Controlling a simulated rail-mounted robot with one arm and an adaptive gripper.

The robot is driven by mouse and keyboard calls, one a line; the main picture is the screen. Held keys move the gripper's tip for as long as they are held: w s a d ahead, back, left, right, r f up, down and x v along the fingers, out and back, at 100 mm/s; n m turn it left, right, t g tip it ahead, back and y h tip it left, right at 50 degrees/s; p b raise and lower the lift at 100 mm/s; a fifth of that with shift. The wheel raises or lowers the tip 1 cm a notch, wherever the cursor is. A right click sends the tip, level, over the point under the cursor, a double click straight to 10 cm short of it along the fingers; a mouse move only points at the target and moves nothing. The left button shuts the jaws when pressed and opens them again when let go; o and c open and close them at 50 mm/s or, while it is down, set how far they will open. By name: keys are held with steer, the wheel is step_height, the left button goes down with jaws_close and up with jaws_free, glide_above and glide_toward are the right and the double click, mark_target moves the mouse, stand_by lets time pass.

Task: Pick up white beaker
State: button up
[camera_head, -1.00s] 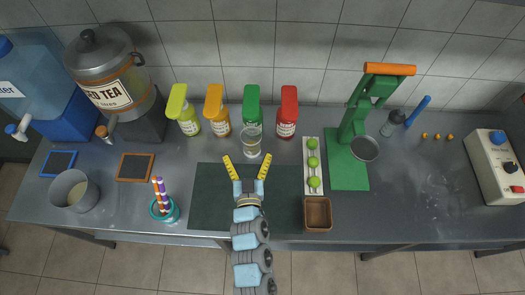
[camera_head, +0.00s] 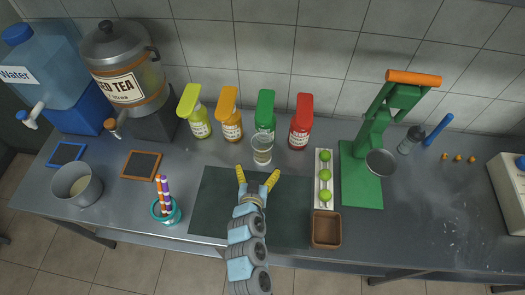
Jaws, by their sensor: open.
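A clear, whitish beaker (camera_head: 262,150) stands upright on the counter, in front of the green-capped bottle. It is see-through and looks pale beige inside; I cannot tell what it holds. My gripper (camera_head: 257,178) is open and empty, with two yellow fingers pointing toward the back of the counter. The fingertips are just in front of the beaker in the picture, one to each side of its line, and appear apart from it. Their height above the counter is hard to tell.
Several capped bottles (camera_head: 301,122) stand close behind the beaker. A dark mat (camera_head: 215,205) lies beneath my arm. Right are a tray of limes (camera_head: 324,170), a brown box (camera_head: 327,229) and a green press (camera_head: 362,185). Left are a straw cup (camera_head: 166,210) and grey pot (camera_head: 77,185).

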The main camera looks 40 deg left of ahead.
mark_target(261, 153)
steer(key=x, duration=0.6)
steer(key=shift+a+r, duration=0.1)
steer(key=shift+w+a+f, duration=0.25)
steer(key=shift+w+f, duration=0.05)
steer(key=shift+w, duration=0.2)
steer(key=shift+x, duration=2.5)
steer(key=shift+r, duration=0.1)
steer(key=c, duration=1.2)
